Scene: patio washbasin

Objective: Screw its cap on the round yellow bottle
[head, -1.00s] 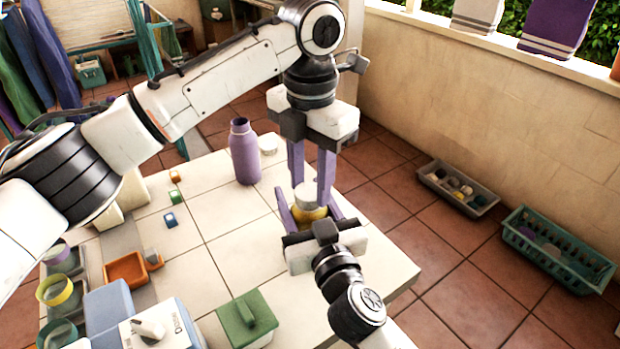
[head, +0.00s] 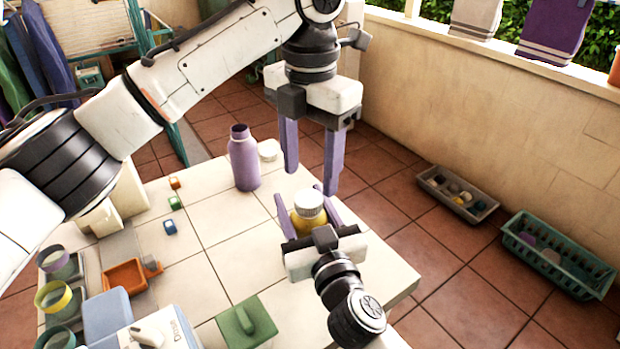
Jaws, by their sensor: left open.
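The round yellow bottle (head: 307,226) stands upright near the table's right edge. A white cap (head: 309,202) sits on its top; I cannot tell how tightly it is screwed. My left gripper (head: 312,180) is open and empty, its fingers pointing down, above and behind the bottle and apart from the cap. My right gripper (head: 305,203) comes in low from the front, with one purple finger on each side of the yellow bottle, shut on its body. The bottle's lower part is hidden by my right gripper.
A purple bottle (head: 243,158) stands open behind, with a white lid (head: 268,150) beside it. Small blocks, an orange tray (head: 126,276), a green box (head: 246,322) and a blue-white dispenser (head: 160,330) are left and front. The tabletop's middle is clear.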

